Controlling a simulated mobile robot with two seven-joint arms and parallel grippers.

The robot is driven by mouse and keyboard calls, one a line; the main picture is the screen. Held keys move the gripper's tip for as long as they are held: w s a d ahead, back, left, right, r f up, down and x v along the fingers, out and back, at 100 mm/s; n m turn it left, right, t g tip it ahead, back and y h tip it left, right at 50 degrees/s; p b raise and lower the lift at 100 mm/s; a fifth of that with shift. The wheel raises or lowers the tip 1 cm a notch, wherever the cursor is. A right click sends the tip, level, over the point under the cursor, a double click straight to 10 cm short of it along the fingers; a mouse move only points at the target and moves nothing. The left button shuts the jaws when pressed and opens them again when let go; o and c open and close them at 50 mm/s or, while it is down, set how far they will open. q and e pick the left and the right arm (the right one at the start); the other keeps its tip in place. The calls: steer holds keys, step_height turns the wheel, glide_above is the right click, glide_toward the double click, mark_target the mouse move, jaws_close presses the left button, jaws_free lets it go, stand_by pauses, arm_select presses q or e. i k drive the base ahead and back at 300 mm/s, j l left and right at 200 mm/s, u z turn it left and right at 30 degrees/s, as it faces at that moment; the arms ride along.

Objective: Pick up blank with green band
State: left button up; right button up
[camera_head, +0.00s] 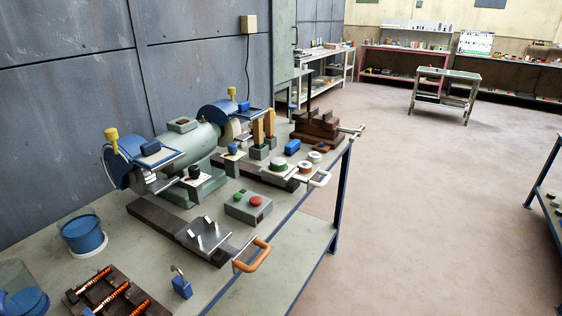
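A small round pale piece with a green band (278,165) sits on a low dark slide or tray (262,176) on the workbench, near the bench's right edge. It appears to be the blank with the green band, though it is small in the picture. Beside it on the right are a similar round piece with a reddish-brown band (305,167) and another small round piece (314,157). Neither of my grippers shows in the head view.
A double-ended grinder (190,145) stands behind the pieces against the wall. A brown vise (317,125), a blue block (292,147) and wooden-topped posts (258,133) crowd close by. A grey button box (248,207) sits in front. Open floor (420,200) lies to the right.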

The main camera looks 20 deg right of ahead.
mark_target(276, 164)
steer(key=i+l+u, duration=0.1)
steer(key=l, duration=0.6)
steer(key=i+l+u, duration=0.15)
steer(key=l, duration=0.55)
steer(key=i+l+u, duration=0.1)
steer(key=l, duration=0.6)
